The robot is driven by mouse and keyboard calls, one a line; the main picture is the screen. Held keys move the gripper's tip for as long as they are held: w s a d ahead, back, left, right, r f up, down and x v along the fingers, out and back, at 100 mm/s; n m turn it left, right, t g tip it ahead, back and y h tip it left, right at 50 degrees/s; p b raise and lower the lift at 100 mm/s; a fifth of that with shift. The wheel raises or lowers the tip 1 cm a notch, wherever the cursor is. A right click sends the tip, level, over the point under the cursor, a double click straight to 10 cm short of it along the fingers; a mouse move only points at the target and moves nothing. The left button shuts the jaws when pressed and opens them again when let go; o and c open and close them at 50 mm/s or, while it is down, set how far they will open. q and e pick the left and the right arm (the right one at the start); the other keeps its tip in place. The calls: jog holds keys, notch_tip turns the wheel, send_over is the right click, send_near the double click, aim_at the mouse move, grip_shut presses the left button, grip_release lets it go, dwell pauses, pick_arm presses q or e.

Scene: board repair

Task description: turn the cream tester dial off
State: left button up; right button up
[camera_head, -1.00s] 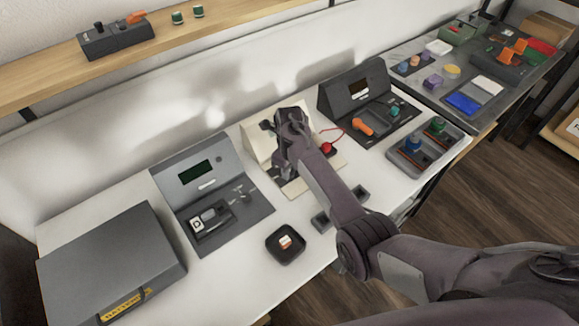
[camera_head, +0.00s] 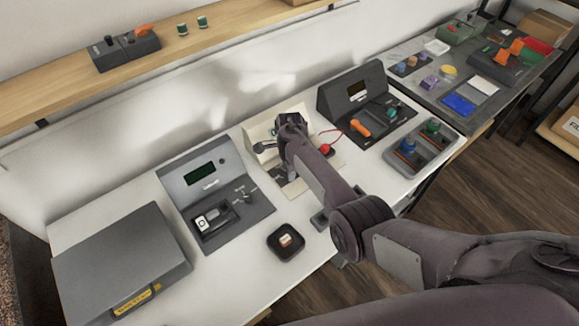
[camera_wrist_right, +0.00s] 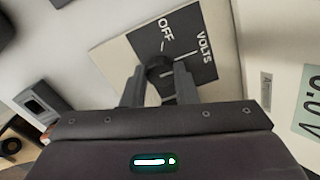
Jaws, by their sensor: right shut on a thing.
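The cream tester (camera_head: 262,133) stands on the white bench in the middle of the head view, mostly behind my right arm. In the right wrist view its dark panel (camera_wrist_right: 150,33) reads OFF and VOLTS. A dark round dial (camera_wrist_right: 160,60) sits on that panel. My right gripper (camera_wrist_right: 159,78) is shut on the dial, one finger on each side. In the head view my right gripper (camera_head: 290,124) is at the front of the cream tester and hides the dial. Which mark the dial points to is not clear. My left gripper is not in view.
A grey tester (camera_head: 207,180) stands left of the cream one, and a black tester (camera_head: 355,88) stands right. A red probe (camera_head: 325,149) with a wire lies close by. A small black tray (camera_head: 273,241) is in front. A grey case (camera_head: 120,255) fills the left end.

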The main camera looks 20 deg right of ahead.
jog(key=n+p, duration=0.1)
jog(key=n, duration=0.5)
jog(key=shift+r, duration=0.1)
jog(key=n+p, duration=0.1)
jog(key=n, duration=0.5)
jog(key=shift+w+n, duration=0.1)
jog(key=shift+n, duration=0.2)
dwell(0.3)
jog(key=o, duration=1)
jog(key=shift+r+p, duration=0.6)
jog(key=shift+r, duration=3.25)
jog(key=shift+f, duration=0.1)
